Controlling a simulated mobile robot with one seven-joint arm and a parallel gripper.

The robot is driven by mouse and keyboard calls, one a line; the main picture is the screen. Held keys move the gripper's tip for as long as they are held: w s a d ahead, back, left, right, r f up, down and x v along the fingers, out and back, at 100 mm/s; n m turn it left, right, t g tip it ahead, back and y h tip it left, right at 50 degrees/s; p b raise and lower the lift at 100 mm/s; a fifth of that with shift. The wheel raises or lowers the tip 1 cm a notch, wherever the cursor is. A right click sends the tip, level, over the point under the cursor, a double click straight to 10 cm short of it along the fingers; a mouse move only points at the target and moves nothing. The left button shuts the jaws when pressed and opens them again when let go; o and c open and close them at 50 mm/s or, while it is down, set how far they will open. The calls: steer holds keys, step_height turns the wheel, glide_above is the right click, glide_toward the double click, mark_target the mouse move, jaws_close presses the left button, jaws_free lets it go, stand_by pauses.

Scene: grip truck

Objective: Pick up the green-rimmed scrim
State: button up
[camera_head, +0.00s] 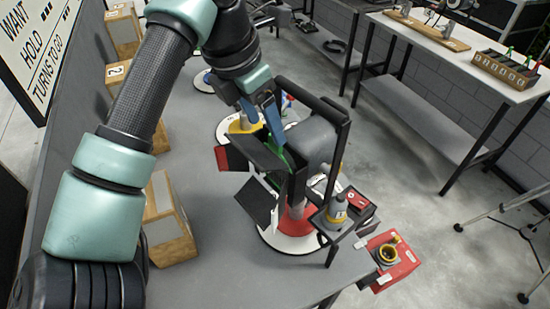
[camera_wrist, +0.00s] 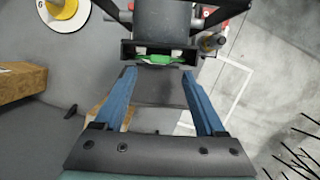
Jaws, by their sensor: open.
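The green-rimmed scrim (camera_wrist: 160,51) shows in the wrist view as a short green strip inside the front of a dark lamp head (camera_wrist: 160,22). Most of it is hidden by the housing. In the head view only a bit of green shows, at the lamp head (camera_head: 318,143) between its black flaps. My gripper (camera_wrist: 159,75) has its two blue fingers apart, with nothing between them. The fingertips are just short of the lamp's front, one on each side of the green strip. In the head view my gripper (camera_head: 264,116) is just above the flaps.
A black frame (camera_head: 342,125) stands around the lamp. Wooden blocks (camera_head: 168,232) lie on the left. Bare grey table (camera_head: 225,275) is at the front.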

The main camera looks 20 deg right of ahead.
steer(key=shift+d+p+x, duration=0.15)
steer(key=shift+p+x, duration=0.45)
steer(key=shift+x, duration=0.8)
steer(key=shift+d+p+x, duration=0.15)
steer(key=shift+p+x, duration=0.4)
steer(key=shift+x, duration=0.8)
steer(key=shift+r, duration=0.15)
jaws_close()
